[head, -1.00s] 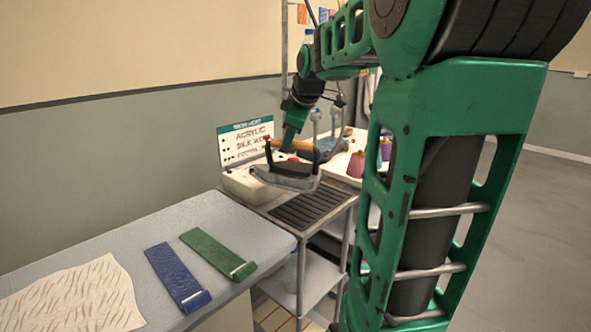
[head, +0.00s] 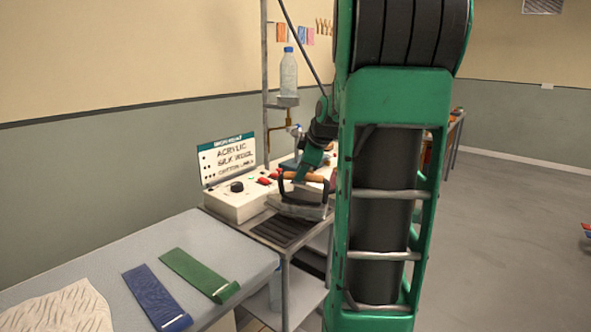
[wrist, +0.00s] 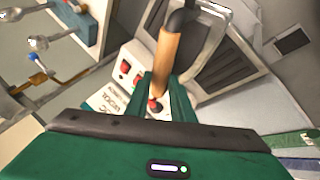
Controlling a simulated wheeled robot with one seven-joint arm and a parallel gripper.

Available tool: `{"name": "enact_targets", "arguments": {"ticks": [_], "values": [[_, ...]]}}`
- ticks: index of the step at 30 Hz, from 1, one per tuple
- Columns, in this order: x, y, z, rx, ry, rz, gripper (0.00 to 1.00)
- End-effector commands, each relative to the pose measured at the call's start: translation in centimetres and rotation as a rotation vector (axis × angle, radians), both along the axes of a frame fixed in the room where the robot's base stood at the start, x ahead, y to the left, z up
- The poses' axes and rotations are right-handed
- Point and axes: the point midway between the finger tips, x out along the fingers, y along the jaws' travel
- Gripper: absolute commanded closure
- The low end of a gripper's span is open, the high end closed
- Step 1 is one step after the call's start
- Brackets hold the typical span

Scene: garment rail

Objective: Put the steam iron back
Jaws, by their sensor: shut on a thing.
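The steam iron (head: 303,211) has a grey body, a dark frame and a wooden handle. My gripper (head: 303,180) is shut on the handle, which also shows between the fingers in the wrist view (wrist: 166,62). The iron looks roughly level and is over the far part of a dark slatted rest (head: 276,232) on a metal stand. The slats also show beside the iron in the wrist view (wrist: 238,68). I cannot tell whether the sole touches the rest. My arm hides the area right of the iron.
A white control box (head: 232,208) with a knob, red switches and a fabric sign (head: 228,159) stands left of the rest. A water bottle (head: 289,75) hangs on a pole behind. The ironing table (head: 215,250) holds green (head: 200,275) and blue (head: 154,297) strips and a cloth (head: 65,308).

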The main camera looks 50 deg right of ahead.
Motion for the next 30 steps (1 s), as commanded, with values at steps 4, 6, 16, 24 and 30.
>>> {"name": "enact_targets", "arguments": {"ticks": [4,6,16,24,30], "values": [[0.0,0.0,-1.6,-0.002,-0.002,0.001,1.0],[0.0,-0.1,-2.4,-0.002,-0.002,-0.001,1.0],[0.0,0.0,-3.0,-0.003,-0.003,0.0,1.0],[0.0,0.0,-3.3,0.0,0.001,0.0,0.6],[-0.1,0.0,-3.1,0.0,0.001,0.0,0.6]]}}
